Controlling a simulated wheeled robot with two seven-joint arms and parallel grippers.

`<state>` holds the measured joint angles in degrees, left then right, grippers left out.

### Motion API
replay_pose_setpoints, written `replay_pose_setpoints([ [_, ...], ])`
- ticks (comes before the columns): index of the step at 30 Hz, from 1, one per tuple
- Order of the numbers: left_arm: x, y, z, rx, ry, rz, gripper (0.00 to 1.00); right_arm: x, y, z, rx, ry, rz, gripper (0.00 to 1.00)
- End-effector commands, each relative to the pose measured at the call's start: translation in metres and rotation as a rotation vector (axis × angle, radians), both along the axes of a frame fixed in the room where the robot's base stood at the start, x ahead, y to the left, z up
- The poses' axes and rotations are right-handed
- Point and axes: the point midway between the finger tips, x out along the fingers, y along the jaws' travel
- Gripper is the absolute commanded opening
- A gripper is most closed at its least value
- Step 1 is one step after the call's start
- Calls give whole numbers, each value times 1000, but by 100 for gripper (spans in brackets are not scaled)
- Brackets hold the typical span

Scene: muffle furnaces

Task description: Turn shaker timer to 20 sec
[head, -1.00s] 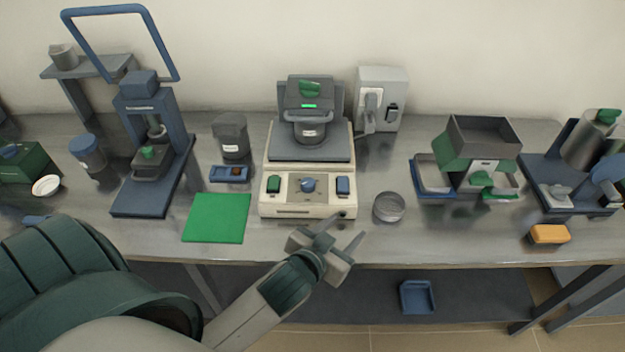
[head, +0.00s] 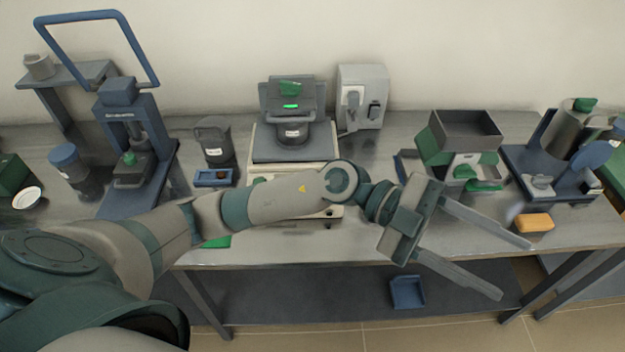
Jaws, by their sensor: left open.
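The shaker (head: 262,146) is a cream base with a dark grey platform and a clamped dark jar (head: 291,133) on top. It stands at the middle of the bench. Its front panel, with the blue timer knob and buttons, is mostly hidden behind my left arm. My left gripper (head: 515,268) is open and empty, with its two long fingers spread towards the right. It is to the right of the shaker and in front of the bench's front edge in the picture, apart from the panel. My right gripper is not in view.
A blue press (head: 130,145) and a dark jar (head: 214,142) stand left of the shaker. A grey wall box (head: 363,95) is behind it. A hopper device (head: 465,132) and an orange block (head: 533,222) are at right. A blue tray (head: 407,292) lies on the lower shelf.

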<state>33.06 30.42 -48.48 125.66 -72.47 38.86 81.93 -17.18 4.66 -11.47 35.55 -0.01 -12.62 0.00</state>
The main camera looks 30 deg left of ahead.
Motion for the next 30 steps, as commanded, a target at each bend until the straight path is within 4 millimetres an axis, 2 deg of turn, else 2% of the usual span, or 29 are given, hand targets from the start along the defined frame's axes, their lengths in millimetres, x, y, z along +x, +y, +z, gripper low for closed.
replay_pose_setpoints([
  [3,-1,14,-48,291,-55,-86,49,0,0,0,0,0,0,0],
  [5,3,29,-73,446,-70,-106,49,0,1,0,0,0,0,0],
  [8,21,65,-111,713,-85,-99,49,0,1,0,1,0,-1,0],
  [9,32,84,-123,824,-88,-81,49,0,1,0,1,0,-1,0],
  [11,48,114,-138,987,-88,-41,49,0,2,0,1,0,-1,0],
  [13,71,155,-148,1176,-83,32,49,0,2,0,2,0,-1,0],
  [16,103,219,-149,1429,-63,176,49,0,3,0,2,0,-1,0],
  [18,123,262,-141,1583,-45,290,49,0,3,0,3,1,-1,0],
  [21,142,312,-124,1749,-14,449,49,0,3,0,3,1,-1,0],
  [25,154,353,-104,1874,14,597,49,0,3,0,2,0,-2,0],
  [27,156,364,-98,1907,23,640,49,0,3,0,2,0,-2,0],
  [30,158,369,-95,1922,29,663,49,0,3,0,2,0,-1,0],
])
